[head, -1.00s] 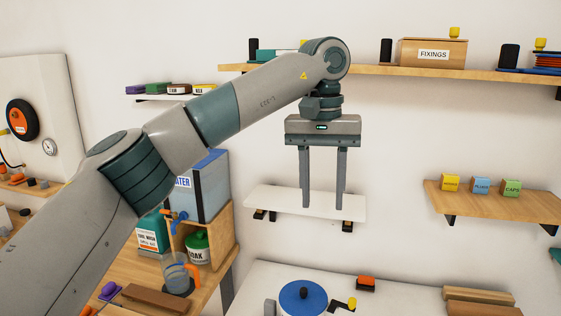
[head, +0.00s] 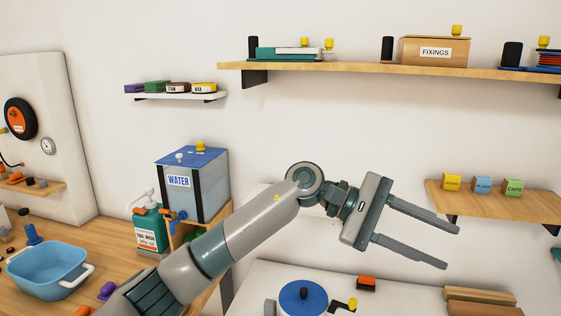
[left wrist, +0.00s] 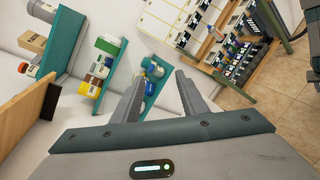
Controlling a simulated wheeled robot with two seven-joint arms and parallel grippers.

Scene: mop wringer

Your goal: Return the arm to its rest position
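My left arm comes in from the lower left of the head view. Its gripper (head: 452,247) points to the right, with two grey fingers spread well apart and nothing between them. The same open fingers show in the left wrist view (left wrist: 158,90), with empty air between their tips. The gripper is in front of the white wall, above the white worktop and left of the small wooden shelf. My right gripper is in neither view.
A blue-lidded pot (head: 303,298) stands below the arm. A wooden shelf (head: 495,203) with small boxes is at the right. A long shelf (head: 340,69) runs above. A water tank (head: 205,185) and blue basin (head: 48,270) are at the left.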

